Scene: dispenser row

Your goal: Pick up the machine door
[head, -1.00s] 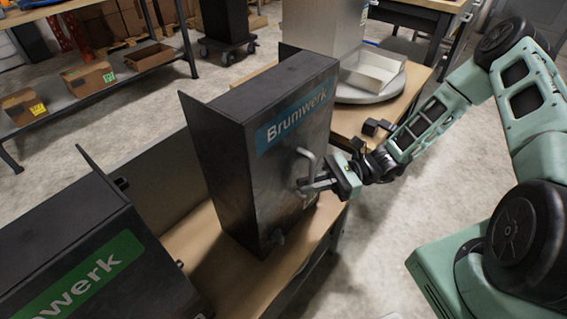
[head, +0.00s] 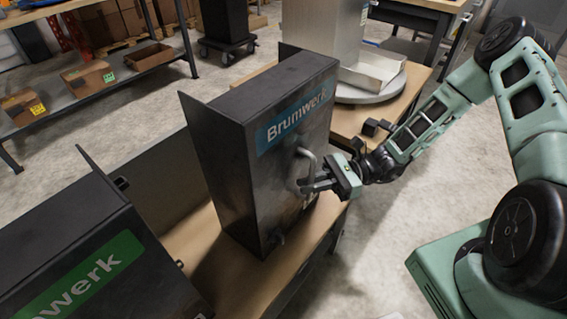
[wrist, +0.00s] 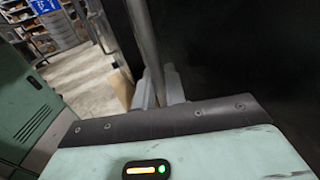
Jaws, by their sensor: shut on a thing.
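The machine door is the dark front face (head: 270,185) of an upright black cabinet, with a blue "Brumwerk" label (head: 295,122) across its top and a grey bar handle (head: 309,160). In the head view, my gripper (head: 306,187) reaches it from the right and is shut on the handle's lower part. In the wrist view, the fingers (wrist: 158,88) close around the handle bar (wrist: 144,40), and a dark surface (wrist: 235,50) fills the right side. The cabinet stands on a brown-topped table; I cannot see any gap around the door.
A second black cabinet with a green label (head: 85,275) stands at the lower left. A round grey plate (head: 375,92) with a metal tray is behind, on a brown surface. A shelf with cardboard boxes (head: 90,78) is at the upper left. Open floor (head: 400,225) lies below my arm.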

